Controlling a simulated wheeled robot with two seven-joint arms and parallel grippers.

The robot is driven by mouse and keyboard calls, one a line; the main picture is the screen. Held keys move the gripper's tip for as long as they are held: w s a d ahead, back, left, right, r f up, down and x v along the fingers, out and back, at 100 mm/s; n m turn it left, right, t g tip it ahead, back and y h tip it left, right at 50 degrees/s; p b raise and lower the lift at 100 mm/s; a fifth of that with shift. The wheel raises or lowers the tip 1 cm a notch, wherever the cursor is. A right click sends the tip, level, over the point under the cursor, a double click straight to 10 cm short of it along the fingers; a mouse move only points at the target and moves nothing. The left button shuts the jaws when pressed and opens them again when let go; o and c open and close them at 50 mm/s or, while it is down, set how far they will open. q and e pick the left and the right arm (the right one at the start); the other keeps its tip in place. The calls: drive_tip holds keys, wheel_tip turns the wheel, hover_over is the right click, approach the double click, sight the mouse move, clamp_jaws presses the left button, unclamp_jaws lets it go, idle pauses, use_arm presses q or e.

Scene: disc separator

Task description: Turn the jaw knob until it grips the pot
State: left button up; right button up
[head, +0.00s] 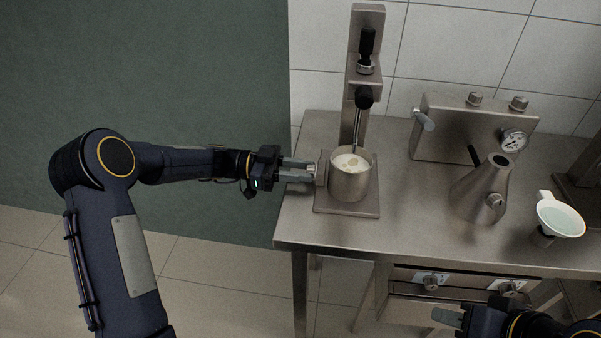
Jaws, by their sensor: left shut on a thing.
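The metal pot (349,187) holds a pale, foamy liquid and stands upright on the flat base plate (370,206) of a stand on the steel table. My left gripper (306,172) reaches in from the left, level with the pot's side, and is shut on the small jaw knob (312,172) left of the pot. The fingers mostly hide the knob. The jaw's contact with the pot cannot be made out. My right gripper (447,317) is low at the bottom right, in front of the table, away from the pot; its opening is unclear.
A stand column (367,45) with a black-handled tool rises behind the pot, its thin rod reaching into the liquid. To the right are a metal box with a gauge (514,141), a conical flask (484,190) and a white funnel dish (560,219). Table drawers (430,281) are below.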

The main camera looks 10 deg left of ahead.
use_arm(q)
drive_tip(key=n+b, duration=0.2)
drive_tip(key=shift+f+n+b, duration=0.15)
drive_tip(key=shift+n+b, duration=0.2)
drive_tip(key=shift+n, duration=0.05)
drive_tip(key=shift+n+b, duration=0.6)
drive_tip(key=shift+n, duration=0.9)
drive_tip(key=shift+r, duration=0.2)
drive_tip(key=o, duration=1)
drive_tip(key=shift+c, duration=0.2)
drive_tip(key=shift+f, duration=0.1)
